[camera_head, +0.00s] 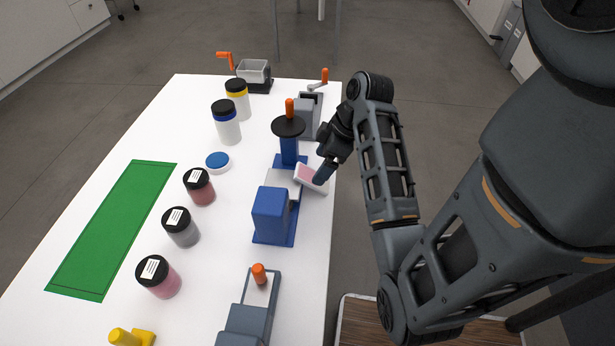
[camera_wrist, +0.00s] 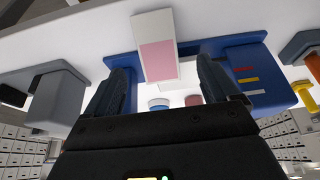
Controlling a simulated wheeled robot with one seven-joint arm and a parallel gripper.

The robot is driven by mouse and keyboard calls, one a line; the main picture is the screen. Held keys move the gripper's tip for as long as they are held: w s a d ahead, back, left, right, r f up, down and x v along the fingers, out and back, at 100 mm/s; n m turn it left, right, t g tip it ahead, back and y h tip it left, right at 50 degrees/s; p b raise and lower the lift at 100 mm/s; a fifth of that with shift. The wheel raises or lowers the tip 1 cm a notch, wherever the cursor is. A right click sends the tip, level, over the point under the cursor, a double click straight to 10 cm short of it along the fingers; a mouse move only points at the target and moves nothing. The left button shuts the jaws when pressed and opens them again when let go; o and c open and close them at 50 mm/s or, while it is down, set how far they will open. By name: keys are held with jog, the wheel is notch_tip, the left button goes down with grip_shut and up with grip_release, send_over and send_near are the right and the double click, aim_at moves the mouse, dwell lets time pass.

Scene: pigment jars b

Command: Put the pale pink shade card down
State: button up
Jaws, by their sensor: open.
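The pale pink shade card (camera_head: 306,175), a white card with a pink patch, is beside the blue device near the table's right edge, tilted in the head view. My gripper (camera_head: 320,175) is right at it and partly covers it. In the wrist view the card (camera_wrist: 158,58) stands between and beyond my two open fingers (camera_wrist: 165,88), with gaps to both sides. I cannot tell what the card's lower edge rests on.
The blue device (camera_head: 271,216) with a black disc and orange knob stands beside the card. A grey device (camera_head: 245,325) is in front. Several jars, including a pink one (camera_head: 158,277), stand left of it. A green mat (camera_head: 115,230) lies bare at the left.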

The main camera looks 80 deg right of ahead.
aim_at(312, 176)
jog(key=x, duration=0.7)
jog(key=shift+s+d+p, duration=0.1)
jog(key=shift+s+p, duration=0.05)
jog(key=shift+p, duration=0.2)
jog(key=c, duration=1.1)
jog(key=shift+r, duration=0.15)
jog(key=shift+r+b, duration=0.1)
jog(key=shift+b, duration=0.25)
jog(key=s, duration=0.6)
jog(key=s+d+b, duration=0.1)
jog(key=s, duration=0.5)
jog(key=s+b, duration=0.1)
jog(key=s, duration=0.5)
jog(key=shift+s+d, duration=0.1)
jog(key=shift+d, duration=0.1)
